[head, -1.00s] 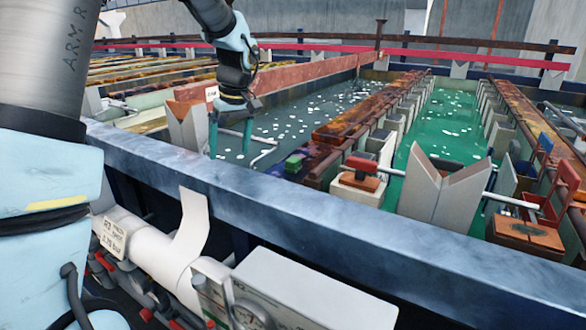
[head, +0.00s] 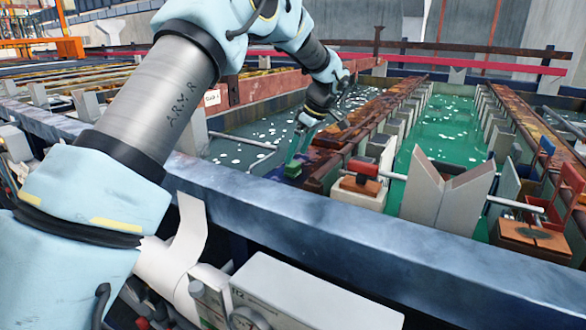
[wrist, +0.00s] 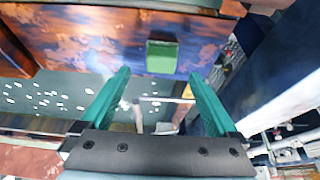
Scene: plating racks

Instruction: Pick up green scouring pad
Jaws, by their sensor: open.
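The green scouring pad (head: 292,169) is a small green block on the rust-and-purple stained ledge at the near end of the tank divider. My gripper (head: 298,154) is above it in the head view, its teal fingers pointing down and partly overlapping it. In the wrist view my gripper (wrist: 158,73) is open and empty. The pad (wrist: 162,57) shows just beyond the fingertips, roughly centred between them. No contact shows, and the exact gap to the pad is hard to judge.
A thick blue-grey rail (head: 330,220) runs in front of the tanks. A red-handled block (head: 362,178) and a V-shaped grey bracket (head: 447,190) stand to the right of the pad. Tanks of green liquid (head: 445,120) lie beyond.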

